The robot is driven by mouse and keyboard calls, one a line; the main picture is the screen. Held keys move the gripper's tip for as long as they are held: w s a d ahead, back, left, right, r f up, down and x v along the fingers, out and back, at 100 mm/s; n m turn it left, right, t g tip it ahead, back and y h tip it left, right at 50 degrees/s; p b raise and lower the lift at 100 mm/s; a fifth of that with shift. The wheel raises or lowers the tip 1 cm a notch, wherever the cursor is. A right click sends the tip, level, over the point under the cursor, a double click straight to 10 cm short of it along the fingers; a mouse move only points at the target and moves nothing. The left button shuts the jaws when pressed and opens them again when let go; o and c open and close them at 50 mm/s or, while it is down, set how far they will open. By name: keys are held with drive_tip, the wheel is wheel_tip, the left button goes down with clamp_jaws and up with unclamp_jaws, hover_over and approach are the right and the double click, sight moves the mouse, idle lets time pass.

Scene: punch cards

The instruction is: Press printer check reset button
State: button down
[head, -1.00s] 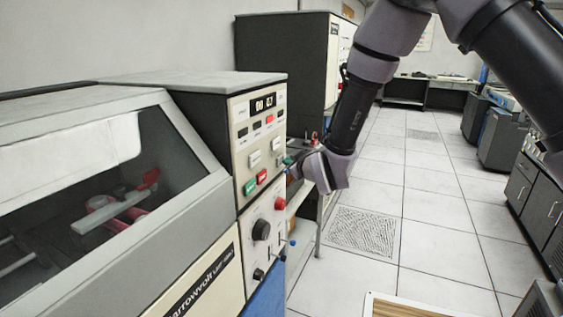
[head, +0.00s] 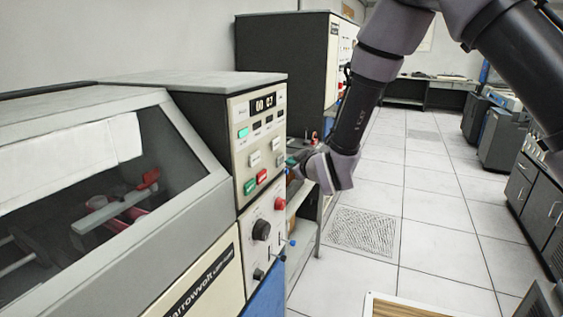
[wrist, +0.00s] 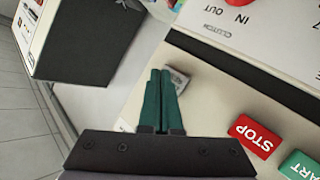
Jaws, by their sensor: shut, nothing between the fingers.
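The printer's upper control panel (head: 243,165) is cream, with a digit display, a lit green lamp (head: 243,133), pale buttons, a green START button (head: 250,187) and a red STOP button (head: 262,176). My gripper (head: 291,160) is shut and empty at the panel's right edge. In the wrist view its dark green fingers (wrist: 158,72) lie together, their tips beside a pale grey button (wrist: 180,78) that they partly cover. Its label is hidden, and I cannot tell whether the tips touch it. STOP (wrist: 254,136) and START (wrist: 300,165) show upside down at the lower right.
Below is a white panel with a red button (head: 280,203), a black knob (head: 261,230) and small levers. The printer's windowed cover (head: 100,200) fills the left. A shelf stands behind my gripper. The tiled floor (head: 420,215) at right is open.

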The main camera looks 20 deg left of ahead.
drive_tip(key=shift+d, duration=0.25)
drive_tip(key=d, duration=0.4)
drive_tip(key=shift+s+d, duration=0.2)
drive_tip(key=shift+d, duration=0.2)
idle(0.7)
drive_tip(key=w+d+r+m+h, duration=0.25)
drive_tip(key=d+r+m, duration=0.25)
drive_tip(key=d+r, duration=0.6)
drive_tip(key=w+d+r+m+h, duration=0.25)
drive_tip(key=d+r+m, duration=0.35)
drive_tip(key=d, duration=0.8)
drive_tip(key=s+d+r+m+g+h, duration=0.1)
drive_tip(key=s+d+r+m, duration=0.2)
drive_tip(key=s+d, duration=0.6)
drive_tip(key=s+d+r+m+g+h, duration=0.1)
drive_tip(key=s+d+r+m, duration=0.3)
drive_tip(key=s+d, duration=0.6)
drive_tip(key=s+r+g, duration=0.1)
drive_tip(key=s, duration=0.2)
drive_tip(key=shift+s+r+g+h, duration=0.2)
drive_tip(key=shift+s+g+h, duration=0.1)
drive_tip(key=shift+h, duration=0.1)
